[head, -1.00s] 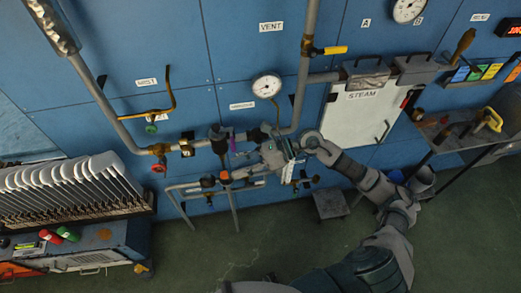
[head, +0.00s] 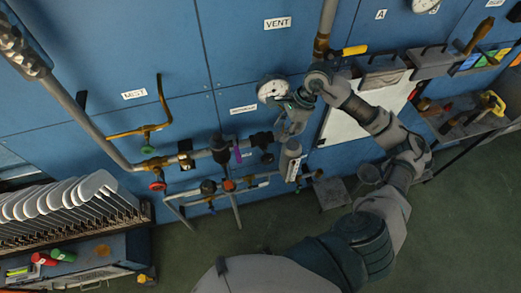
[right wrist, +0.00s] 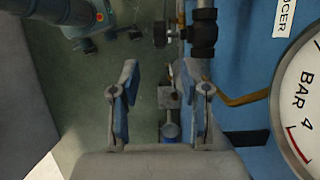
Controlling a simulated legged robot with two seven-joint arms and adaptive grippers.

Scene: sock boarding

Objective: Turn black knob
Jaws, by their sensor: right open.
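Several black fittings sit on the pipework, and I cannot tell for certain which is the black knob. A black-capped fitting (head: 219,143) stands up on the upper pipe, beside a purple tag, left of my right gripper. Another black knob (head: 208,187) is on the lower pipe. My right gripper (head: 284,132) is open in front of the panel, right of the black fittings and just below the gauge. In the right wrist view its fingers (right wrist: 163,85) are apart with nothing held between them; a black fitting (right wrist: 203,35) shows beyond them. My left gripper is out of view.
The white-faced gauge (head: 271,89) is close to my right gripper. A red handwheel (head: 157,186) and green handwheel (head: 148,150) are at left. A rack of white boards (head: 75,205) is at lower left.

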